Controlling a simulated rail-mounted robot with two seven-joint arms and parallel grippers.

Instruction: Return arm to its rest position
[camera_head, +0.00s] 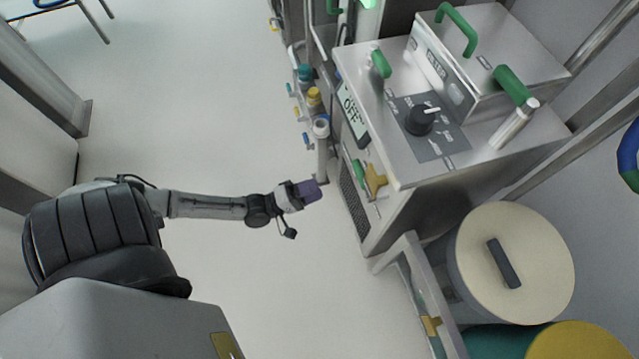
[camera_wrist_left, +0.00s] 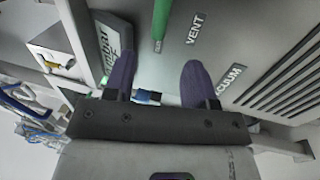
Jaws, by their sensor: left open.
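My left arm reaches in from the left in the head view. Its gripper (camera_head: 309,190) hangs over the pale floor, just left of the steel machine (camera_head: 400,80). In the left wrist view the two purple fingers of the left gripper (camera_wrist_left: 158,82) stand apart with nothing held between them. Behind them is a machine panel (camera_wrist_left: 225,50) labelled "VENT" and "VACUUM", with a green handle (camera_wrist_left: 160,22). The fingers seem clear of the panel, though the exact gap is hard to tell. My right gripper is in neither view.
The machine carries green handles, a black knob (camera_head: 420,120) and a display (camera_head: 351,113) reading "OFF". Coloured valves (camera_head: 313,97) stand along its left side. A drum with a cream lid (camera_head: 530,240) stands at lower right, beside an open-looking panel (camera_head: 415,285). Floor (camera_head: 200,110) left of the machine is clear.

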